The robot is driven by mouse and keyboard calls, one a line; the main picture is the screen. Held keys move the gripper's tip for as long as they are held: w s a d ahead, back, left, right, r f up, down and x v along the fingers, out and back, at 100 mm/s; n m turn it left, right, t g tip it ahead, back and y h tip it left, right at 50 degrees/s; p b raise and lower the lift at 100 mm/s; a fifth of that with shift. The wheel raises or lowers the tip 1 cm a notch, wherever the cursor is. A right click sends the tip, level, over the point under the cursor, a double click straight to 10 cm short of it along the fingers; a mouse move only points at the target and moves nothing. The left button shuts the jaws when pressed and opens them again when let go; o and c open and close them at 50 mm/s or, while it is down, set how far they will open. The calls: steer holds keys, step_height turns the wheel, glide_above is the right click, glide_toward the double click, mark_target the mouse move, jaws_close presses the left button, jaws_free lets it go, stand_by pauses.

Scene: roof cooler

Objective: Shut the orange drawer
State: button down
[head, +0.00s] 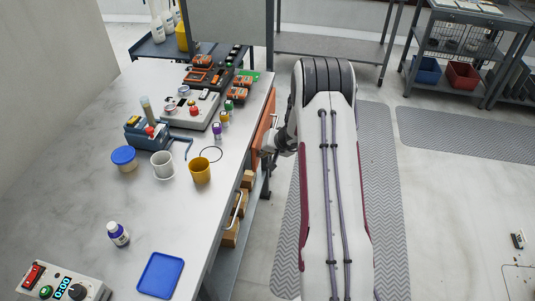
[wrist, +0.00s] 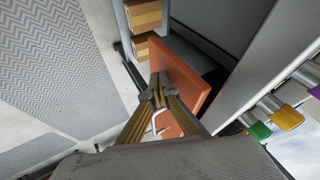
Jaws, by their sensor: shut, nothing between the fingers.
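The orange drawer (head: 264,126) is under the right edge of the metal workbench, partly hidden by my arm in the head view. In the wrist view its orange front (wrist: 187,77) stands out from the cabinet, with a dark gap behind it, so the drawer is open. A pale bar handle (wrist: 156,121) shows on the front, partly behind my fingers. My gripper (wrist: 156,88) is shut and empty, its fingertips over the front's left edge in the wrist view. I cannot tell whether they touch it. In the head view my gripper (head: 266,156) is beside the drawer, mostly hidden.
The workbench (head: 100,190) carries cups, bottles, a blue tray (head: 161,275) and devices. Cardboard boxes (wrist: 143,15) sit on a shelf beside the drawer. Floor with grey mats (head: 378,160) is open to the right.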

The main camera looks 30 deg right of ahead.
steer(key=shift+s+d, duration=0.1)
steer(key=shift+d, duration=0.05)
steer(key=s+d+r, duration=0.3)
steer(key=s+r, duration=0.5)
steer(key=shift+s, duration=0.3)
stand_by(0.8)
steer(key=shift+d, duration=0.2)
